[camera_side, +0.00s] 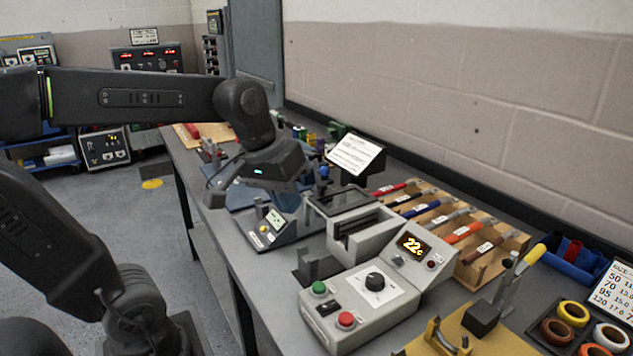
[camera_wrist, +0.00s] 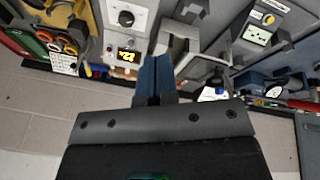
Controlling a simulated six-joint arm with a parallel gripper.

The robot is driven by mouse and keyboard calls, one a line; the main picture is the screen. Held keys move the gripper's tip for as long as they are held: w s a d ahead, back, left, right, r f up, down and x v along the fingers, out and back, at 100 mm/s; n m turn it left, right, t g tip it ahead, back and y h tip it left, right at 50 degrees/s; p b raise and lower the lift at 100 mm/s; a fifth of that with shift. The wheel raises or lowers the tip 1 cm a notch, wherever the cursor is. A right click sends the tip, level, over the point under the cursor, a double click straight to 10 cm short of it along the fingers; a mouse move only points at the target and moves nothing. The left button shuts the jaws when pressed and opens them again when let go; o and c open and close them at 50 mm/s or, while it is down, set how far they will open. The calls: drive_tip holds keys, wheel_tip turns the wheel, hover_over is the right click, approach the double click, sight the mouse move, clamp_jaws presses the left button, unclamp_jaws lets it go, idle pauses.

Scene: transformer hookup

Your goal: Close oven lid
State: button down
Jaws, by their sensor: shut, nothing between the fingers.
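The oven is a pale grey unit (camera_side: 367,309) with an orange "22c" display, a black dial, and green and red buttons. Its chamber (camera_side: 363,240) shows a dark slot at the top. The lid, a dark panel in a grey frame (camera_side: 340,199), stands raised and tilted behind the chamber, so it looks open. In the wrist view the oven display (camera_wrist: 128,55) appears upside down, with the grey chamber (camera_wrist: 178,46) to its right. My gripper (camera_wrist: 153,62) is shut and empty, its blue fingers beside the chamber in that view. In the side view its fingertips are hard to make out; contact cannot be told.
A wooden rack (camera_side: 495,256) of colored-handled tools lies behind the oven. A slanted meter box (camera_side: 272,224) stands left of it. A yellow fixture with a lever (camera_side: 470,340) and tape rolls (camera_side: 574,313) are at the right. The wall runs close behind the bench.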

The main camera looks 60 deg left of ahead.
drive_tip(key=w+a+r+n+g+h, duration=0.2)
drive_tip(key=w+a+n+h, duration=0.1)
drive_tip(key=w+a+n, duration=0.75)
drive_tip(key=w+a+f+n+t+h, duration=0.15)
drive_tip(key=a+n, duration=0.25)
drive_tip(key=a, duration=0.7)
drive_tip(key=w+a+f+n+h, duration=0.1)
drive_tip(key=a+f+n+h, duration=0.2)
drive_tip(key=a, duration=0.9)
drive_tip(key=w+d+r+x, duration=0.1)
drive_tip(key=x, duration=1.2)
drive_tip(key=shift+d+n+y, duration=0.25)
drive_tip(key=shift+n+y, duration=0.1)
drive_tip(key=shift+n, duration=0.1)
drive_tip(key=shift+w+r, duration=0.1)
